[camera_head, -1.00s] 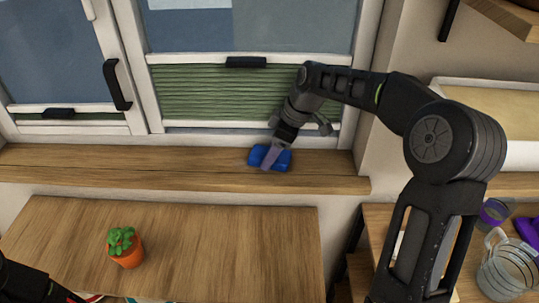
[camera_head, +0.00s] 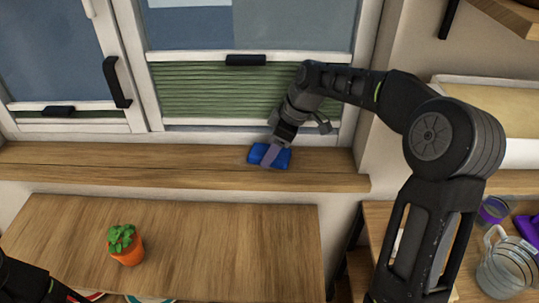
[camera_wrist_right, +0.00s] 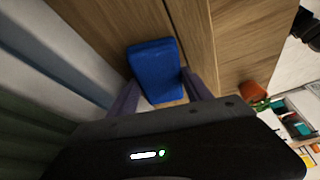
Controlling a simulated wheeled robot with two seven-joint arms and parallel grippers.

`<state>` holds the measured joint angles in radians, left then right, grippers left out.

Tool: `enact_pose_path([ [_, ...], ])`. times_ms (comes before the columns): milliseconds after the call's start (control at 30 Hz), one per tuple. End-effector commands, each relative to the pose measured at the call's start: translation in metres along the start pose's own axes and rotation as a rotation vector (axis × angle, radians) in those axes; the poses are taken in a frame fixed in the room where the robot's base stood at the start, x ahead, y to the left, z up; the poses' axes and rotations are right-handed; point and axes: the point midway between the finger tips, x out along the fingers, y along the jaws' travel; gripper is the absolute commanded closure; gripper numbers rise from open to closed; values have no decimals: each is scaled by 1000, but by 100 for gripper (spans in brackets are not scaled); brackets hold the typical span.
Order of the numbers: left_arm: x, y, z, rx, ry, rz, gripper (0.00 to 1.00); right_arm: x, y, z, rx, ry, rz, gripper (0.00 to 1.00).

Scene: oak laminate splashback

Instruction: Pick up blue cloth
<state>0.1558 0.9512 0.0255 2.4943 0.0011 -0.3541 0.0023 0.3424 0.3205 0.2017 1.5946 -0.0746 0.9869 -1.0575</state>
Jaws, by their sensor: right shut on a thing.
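The blue cloth (camera_head: 283,160) is a small folded block at the wooden window sill, below the window. My right gripper (camera_head: 270,155) reaches down to it from above and is shut on it. In the right wrist view the cloth (camera_wrist_right: 154,68) sits between the two fingers of the right gripper (camera_wrist_right: 160,93). Whether the cloth still touches the sill is hard to tell. Of my left arm only a dark part shows at the lower left corner of the head view; its gripper fingers cannot be made out.
The sill (camera_head: 130,165) is otherwise bare. The window frame (camera_head: 140,70) stands close behind. In front is a wooden table (camera_head: 220,235) with a potted plant (camera_head: 126,247). A glass mug (camera_head: 507,265) and purple items are at the lower right.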

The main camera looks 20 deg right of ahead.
Motion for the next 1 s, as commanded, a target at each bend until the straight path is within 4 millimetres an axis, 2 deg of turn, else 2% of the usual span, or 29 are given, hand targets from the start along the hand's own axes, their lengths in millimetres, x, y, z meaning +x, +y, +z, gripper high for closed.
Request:
enact_pose_path([
  [33, 0, 0, 0, 0, 0, 0, 6, 0, 0, 0, 0, 0, 0, 69],
  [300, 0, 0, 0, 0, 0, 0, 6, 0, 0, 0, 0, 0, 0, 89],
  [667, 6, -2, -1, 1, 1, 1, 6, -5, -3, -2, -2, 1, 2, 89],
  [1000, 11, -3, -1, 3, 3, 4, 6, -43, -3, -18, -2, 3, 4, 89],
])
